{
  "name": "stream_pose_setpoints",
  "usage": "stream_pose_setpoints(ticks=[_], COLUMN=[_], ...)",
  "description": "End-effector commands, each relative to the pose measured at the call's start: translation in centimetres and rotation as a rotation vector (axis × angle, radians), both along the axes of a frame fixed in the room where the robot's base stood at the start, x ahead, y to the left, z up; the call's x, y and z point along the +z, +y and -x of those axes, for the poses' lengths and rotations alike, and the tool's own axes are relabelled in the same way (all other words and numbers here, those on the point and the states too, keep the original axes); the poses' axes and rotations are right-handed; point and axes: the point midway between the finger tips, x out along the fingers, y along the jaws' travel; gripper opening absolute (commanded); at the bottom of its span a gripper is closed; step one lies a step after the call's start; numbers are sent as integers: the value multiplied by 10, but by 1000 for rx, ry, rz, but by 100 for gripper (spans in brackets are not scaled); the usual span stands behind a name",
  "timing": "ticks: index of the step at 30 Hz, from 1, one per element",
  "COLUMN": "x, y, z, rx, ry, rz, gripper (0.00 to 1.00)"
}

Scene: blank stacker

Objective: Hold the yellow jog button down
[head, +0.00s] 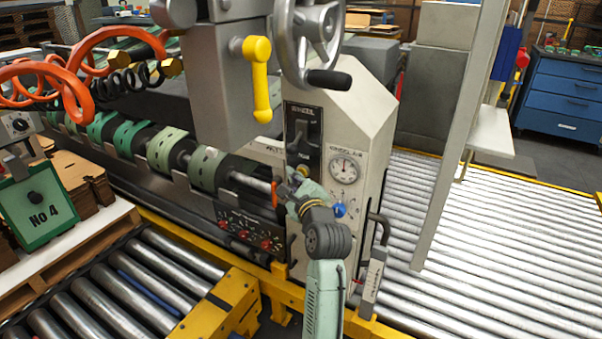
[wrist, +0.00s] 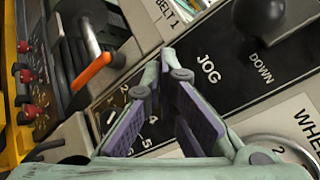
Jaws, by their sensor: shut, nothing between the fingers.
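A small yellow button (head: 303,170) shows on the machine's front column in the head view, just above my gripper (head: 286,187). It is partly hidden by the gripper. In the wrist view my gripper (wrist: 158,64) has its fingertips together with nothing between them. The tips are over the black control plate (wrist: 225,85), to the left of the printed word JOG. The yellow button itself does not show in the wrist view; the fingers may hide it. I cannot tell whether the fingertips touch it.
A black-knobbed lever (wrist: 258,15) marked DOWN is beyond JOG. An orange-tipped lever (wrist: 92,70) and red knobs (wrist: 25,75) are at left. A numbered dial plate (wrist: 125,120) lies beneath the fingers. A gauge (head: 344,169) and blue knob (head: 340,209) sit right of my gripper.

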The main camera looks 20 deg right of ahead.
Motion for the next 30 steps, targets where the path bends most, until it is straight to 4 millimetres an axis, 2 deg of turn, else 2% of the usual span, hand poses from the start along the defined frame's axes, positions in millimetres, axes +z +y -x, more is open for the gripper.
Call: stream_pose_setpoints(ticks=[30], x=[0], y=[-7], z=[-5], rx=[-1], ry=[1], rz=[0], gripper=[0])
